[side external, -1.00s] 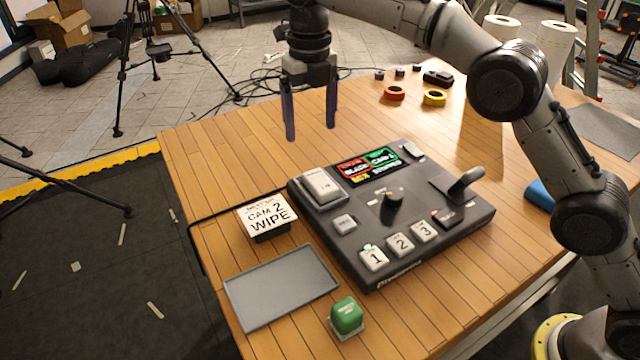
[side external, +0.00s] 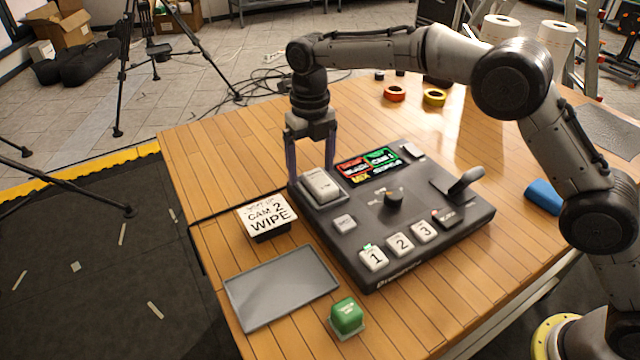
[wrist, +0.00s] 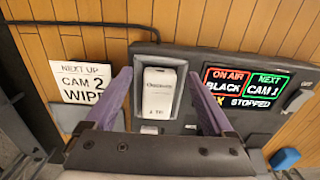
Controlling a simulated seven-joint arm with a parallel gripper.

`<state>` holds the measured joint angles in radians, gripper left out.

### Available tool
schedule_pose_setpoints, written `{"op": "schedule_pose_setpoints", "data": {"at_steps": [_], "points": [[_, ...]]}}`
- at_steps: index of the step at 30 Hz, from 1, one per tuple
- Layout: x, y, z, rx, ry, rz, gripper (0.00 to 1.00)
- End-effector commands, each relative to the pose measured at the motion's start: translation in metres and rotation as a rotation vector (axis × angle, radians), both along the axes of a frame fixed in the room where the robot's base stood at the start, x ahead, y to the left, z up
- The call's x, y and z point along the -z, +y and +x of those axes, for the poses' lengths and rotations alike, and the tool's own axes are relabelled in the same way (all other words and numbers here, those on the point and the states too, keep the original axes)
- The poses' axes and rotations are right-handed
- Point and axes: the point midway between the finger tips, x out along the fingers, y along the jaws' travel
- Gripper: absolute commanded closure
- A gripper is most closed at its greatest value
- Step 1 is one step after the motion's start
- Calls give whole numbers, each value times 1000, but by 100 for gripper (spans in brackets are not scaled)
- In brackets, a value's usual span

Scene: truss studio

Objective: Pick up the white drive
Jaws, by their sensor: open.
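The white drive (side external: 321,186) lies in a recessed bay at the back left corner of the dark switcher console (side external: 455,232). In the wrist view the white drive (wrist: 158,94) shows its printed top face, between the two fingers. My gripper (side external: 311,172) is open and points down at the back edge of the console, close to the drive. In the wrist view my gripper's purple fingers (wrist: 160,84) stand apart on the left and right of the drive, with nothing held. The fingertips are partly hidden behind the console and drive in the side view.
A "CAM 2 WIPE" sign (side external: 267,216) stands left of the console. A grey tray (side external: 282,287) lies at the front left, with a green button (side external: 346,317) beside it. The console carries a lit screen (side external: 368,165) and a lever (side external: 465,181). A blue object (side external: 543,196) lies at right.

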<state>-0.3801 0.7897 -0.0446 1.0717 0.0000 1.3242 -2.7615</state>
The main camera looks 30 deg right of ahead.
Motion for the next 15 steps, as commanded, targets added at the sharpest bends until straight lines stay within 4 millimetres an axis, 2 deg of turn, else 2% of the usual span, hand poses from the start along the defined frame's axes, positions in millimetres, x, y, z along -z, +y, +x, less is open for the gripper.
{"op": "schedule_pose_setpoints", "data": {"at_steps": [3, 4, 15], "points": [[0, 0, 0, 0, 0, 0, 12], [0, 0, 0, 0, 0, 0, 16], [0, 0, 0, 0, 0, 0, 83]]}}
